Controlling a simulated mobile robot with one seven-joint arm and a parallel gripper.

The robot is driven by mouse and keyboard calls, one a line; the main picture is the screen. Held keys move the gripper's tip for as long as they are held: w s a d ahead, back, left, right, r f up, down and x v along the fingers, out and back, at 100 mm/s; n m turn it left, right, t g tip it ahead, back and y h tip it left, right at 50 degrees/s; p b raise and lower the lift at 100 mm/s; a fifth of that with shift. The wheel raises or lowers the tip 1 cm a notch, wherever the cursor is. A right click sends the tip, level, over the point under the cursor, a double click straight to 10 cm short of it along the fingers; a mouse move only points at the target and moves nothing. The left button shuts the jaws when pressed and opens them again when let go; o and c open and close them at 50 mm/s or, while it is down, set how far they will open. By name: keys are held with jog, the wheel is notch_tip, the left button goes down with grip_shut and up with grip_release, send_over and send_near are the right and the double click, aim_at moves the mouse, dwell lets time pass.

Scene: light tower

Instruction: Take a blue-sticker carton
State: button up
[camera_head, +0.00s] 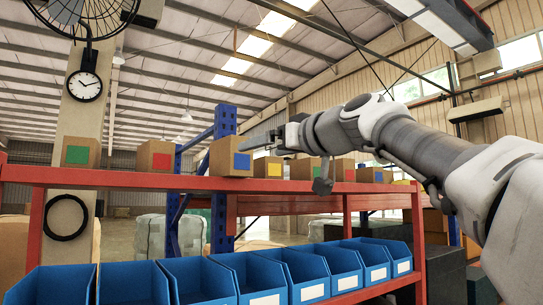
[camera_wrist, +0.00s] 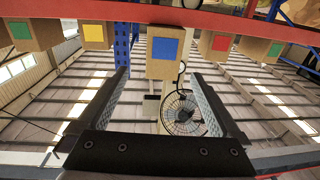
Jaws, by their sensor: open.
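A brown carton with a blue sticker (camera_head: 229,151) stands on the red shelf, near the middle of the head view. In the wrist view the same carton (camera_wrist: 176,69) shows ahead, between the two fingers in the picture. My gripper (camera_head: 246,143) reaches in from the right at about the height of the carton's upper part. In the wrist view its fingers (camera_wrist: 160,78) are spread apart with nothing between them. Whether a fingertip touches the carton cannot be told.
A yellow-sticker carton (camera_head: 268,166) stands just right of it, a red-sticker carton (camera_head: 155,147) to its left. A green-sticker carton (camera_head: 80,143) is at far left. Several more cartons line the red shelf (camera_head: 120,180). Blue bins (camera_head: 200,270) sit below. A blue post (camera_head: 222,122) rises behind.

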aim_at(244, 154)
jog(key=p+x, duration=0.4)
jog(key=x, duration=0.4)
jog(key=shift+w+a+p, duration=0.25)
jog(key=shift+a+p, duration=0.1)
jog(key=w+a+p, duration=0.2)
jog(key=a+p, duration=0.1)
jog(key=shift+w+r, duration=0.2)
jog(key=shift+r, duration=0.2)
jog(key=shift+w+a+f+p, duration=0.2)
jog(key=shift+w+a+p, duration=0.25)
jog(key=shift+w+p, duration=0.2)
jog(key=c, duration=1.4)
jog(key=shift+r, duration=0.15)
